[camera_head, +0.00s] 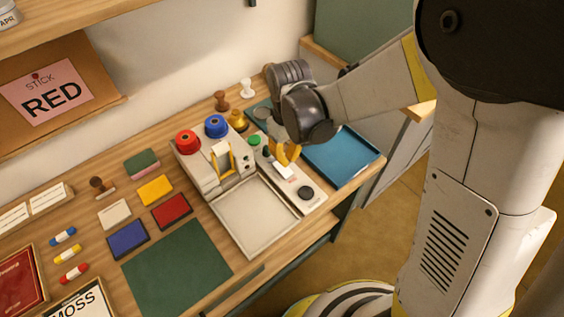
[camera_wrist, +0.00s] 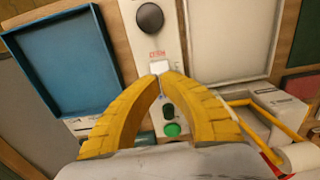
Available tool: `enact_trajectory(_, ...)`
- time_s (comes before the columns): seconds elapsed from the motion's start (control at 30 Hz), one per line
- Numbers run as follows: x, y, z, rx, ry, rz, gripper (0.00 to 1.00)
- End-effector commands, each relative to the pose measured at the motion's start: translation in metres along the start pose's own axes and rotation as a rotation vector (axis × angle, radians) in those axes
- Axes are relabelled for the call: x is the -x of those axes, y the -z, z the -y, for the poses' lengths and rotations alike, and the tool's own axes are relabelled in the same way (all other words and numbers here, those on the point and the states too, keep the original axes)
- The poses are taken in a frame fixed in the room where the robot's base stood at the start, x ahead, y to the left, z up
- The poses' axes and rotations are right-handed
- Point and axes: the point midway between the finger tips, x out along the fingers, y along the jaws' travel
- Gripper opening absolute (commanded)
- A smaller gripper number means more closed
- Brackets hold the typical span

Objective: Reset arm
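My gripper (camera_head: 287,158) hangs over the narrow white control panel to the right of the white machine (camera_head: 207,165). In the wrist view my gripper (camera_wrist: 160,77) has its two yellow fingers brought together at the tips. Nothing shows held between them. The tips are right at a small white block (camera_wrist: 160,67) on the panel (camera_wrist: 155,48); I cannot tell whether they touch it. The panel also carries a black knob (camera_wrist: 150,17), small red lettering and a green button (camera_wrist: 172,130). My arm reaches in from the right in the head view.
A blue tray (camera_head: 345,158) lies right of the panel and a pale tray (camera_head: 253,217) lies left of it. Red (camera_head: 187,141) and blue (camera_head: 216,126) round tops stand on the machine. Stamps stand behind. Colored pads and a green mat (camera_head: 178,268) lie to the left.

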Motion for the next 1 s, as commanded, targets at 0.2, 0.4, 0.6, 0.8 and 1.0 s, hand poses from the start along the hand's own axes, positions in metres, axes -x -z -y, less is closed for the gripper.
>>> enact_trajectory(0.2, 0.018, 0.0, 0.0, 0.0, 0.0, 0.0, 0.0)
enact_trajectory(0.4, 0.016, 0.0, 0.0, 0.0, 0.0, 0.0, 0.0)
enact_trajectory(0.6, 0.016, 0.0, 0.0, 0.0, 0.0, 0.0, 0.0)
enact_trajectory(0.8, 0.024, -0.003, -0.003, -0.015, -0.004, -0.014, 0.0)
enact_trajectory(1.0, 0.075, -0.032, -0.021, -0.131, -0.039, -0.126, 0.0)
